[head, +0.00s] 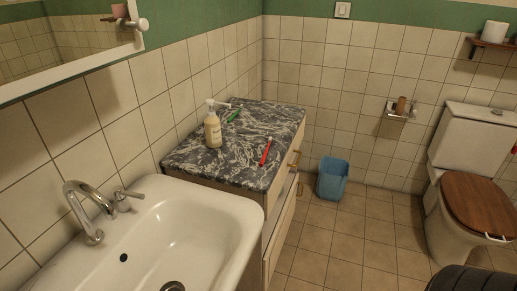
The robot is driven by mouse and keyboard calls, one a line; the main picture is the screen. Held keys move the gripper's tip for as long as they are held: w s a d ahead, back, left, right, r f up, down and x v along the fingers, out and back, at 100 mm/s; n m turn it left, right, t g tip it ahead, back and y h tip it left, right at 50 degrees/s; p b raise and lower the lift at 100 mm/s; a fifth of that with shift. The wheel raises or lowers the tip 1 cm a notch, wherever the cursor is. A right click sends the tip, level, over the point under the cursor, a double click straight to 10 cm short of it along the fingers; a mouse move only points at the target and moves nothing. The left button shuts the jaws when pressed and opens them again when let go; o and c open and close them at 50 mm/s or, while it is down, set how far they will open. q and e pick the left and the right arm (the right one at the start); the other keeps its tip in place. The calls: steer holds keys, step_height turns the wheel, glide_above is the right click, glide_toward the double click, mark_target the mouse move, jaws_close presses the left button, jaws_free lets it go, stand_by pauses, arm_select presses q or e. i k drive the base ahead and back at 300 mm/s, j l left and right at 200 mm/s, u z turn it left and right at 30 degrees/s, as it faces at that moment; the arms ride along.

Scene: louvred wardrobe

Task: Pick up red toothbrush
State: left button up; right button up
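The red toothbrush (265,152) lies on the dark marbled top of a cabinet (205,161), close to its front right edge. It points away from me at a slant, and nothing covers it. Neither of my grippers shows in the head view, so how they stand relative to the toothbrush is not visible.
A pump bottle (212,130) and a green toothbrush (233,116) are on the same top. A white sink (180,238) with a tap (85,210) is nearer. A blue bin (332,178) and toilet (470,200) stand beyond. Open tiled floor (340,235) lies right of the cabinet.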

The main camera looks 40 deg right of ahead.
mark_target(261, 164)
steer(key=l+u, duration=0.1)
steer(key=l, duration=0.35)
steer(key=k+l+u, duration=0.15)
steer(key=l, duration=0.3)
steer(key=l+z, duration=0.3)
steer(key=l, duration=0.2)
steer(key=l+z, duration=0.3)
steer(key=l, duration=0.25)
steer(key=u, duration=3.05)
steer(key=z, duration=2.4)
